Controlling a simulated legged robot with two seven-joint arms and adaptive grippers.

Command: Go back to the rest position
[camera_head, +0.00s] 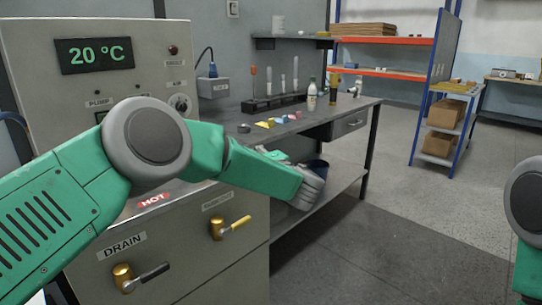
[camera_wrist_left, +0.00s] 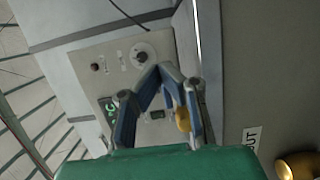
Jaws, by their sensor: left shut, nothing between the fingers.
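My left arm comes in from the left in the head view and reaches across the front of the grey control cabinet (camera_head: 105,105). Its far end, a grey wrist part (camera_head: 312,186), is beside the cabinet, in front of the workbench. The left gripper's fingers are not clear there. In the left wrist view, the left gripper (camera_wrist_left: 158,72) has its fingertips together and holds nothing. The cabinet's panel (camera_wrist_left: 95,60) shows behind the fingers. A small yellow part (camera_wrist_left: 183,119) shows by the right finger; I cannot tell what it belongs to. Only a piece of my right arm shows at the right edge; its gripper is out of view.
The cabinet has a 20 °C display (camera_head: 94,54) and two brass valves, the drain valve (camera_head: 124,277) and another (camera_head: 218,228). The workbench (camera_head: 365,103) carries bottles, a rack and small coloured pieces. A blue shelf trolley (camera_head: 440,130) stands further back. Floor at right is clear.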

